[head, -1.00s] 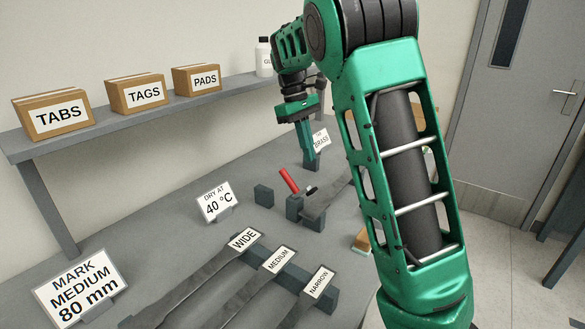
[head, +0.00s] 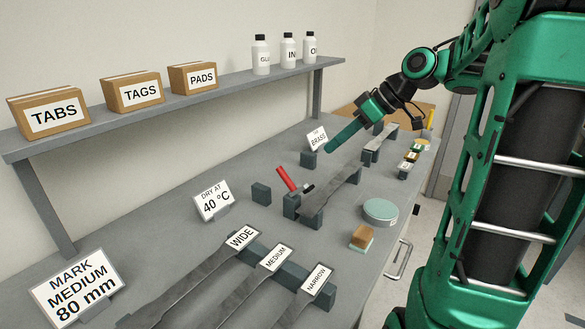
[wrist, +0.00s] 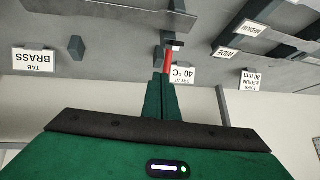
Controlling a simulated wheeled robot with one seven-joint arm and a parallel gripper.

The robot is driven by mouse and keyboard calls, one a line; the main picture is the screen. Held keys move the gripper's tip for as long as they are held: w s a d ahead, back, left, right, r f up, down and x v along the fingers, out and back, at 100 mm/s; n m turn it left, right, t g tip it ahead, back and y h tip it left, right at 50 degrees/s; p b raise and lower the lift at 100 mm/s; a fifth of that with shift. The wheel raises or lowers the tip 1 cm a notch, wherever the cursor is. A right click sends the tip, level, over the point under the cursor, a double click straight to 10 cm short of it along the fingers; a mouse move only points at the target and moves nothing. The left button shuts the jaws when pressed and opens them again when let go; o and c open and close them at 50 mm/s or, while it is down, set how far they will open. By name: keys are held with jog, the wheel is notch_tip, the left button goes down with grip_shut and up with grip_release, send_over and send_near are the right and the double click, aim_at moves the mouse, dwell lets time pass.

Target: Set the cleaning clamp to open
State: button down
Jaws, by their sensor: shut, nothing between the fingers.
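The clamp with a red handle (head: 287,178) is on the grey bench in the head view. Its handle is tilted up and to the left from dark blocks, beside the raised end of a dark grey strip (head: 328,194). My gripper (head: 331,148) is shut and empty, above and to the right of the handle, apart from it in the head view. In the wrist view the red handle (wrist: 168,62) shows just beyond the fingertips (wrist: 162,78), which hide part of its surroundings. I cannot tell the gap there.
Dark blocks stand near the clamp, with the BRASS sign (head: 317,139) behind and the 40 °C sign (head: 213,201) to its left. A round container (head: 380,211) and a sponge-like block (head: 362,237) are at right. A shelf (head: 220,92) runs along the wall.

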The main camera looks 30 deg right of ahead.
jog(key=shift+t+y, duration=0.4)
jog(key=x, duration=0.4)
jog(key=a+x, duration=0.1)
jog(key=x, duration=0.3)
jog(key=r+x, duration=0.1)
jog(key=x, duration=0.4)
jog(key=shift+s+a, duration=0.25)
jog(key=shift+a, duration=0.1)
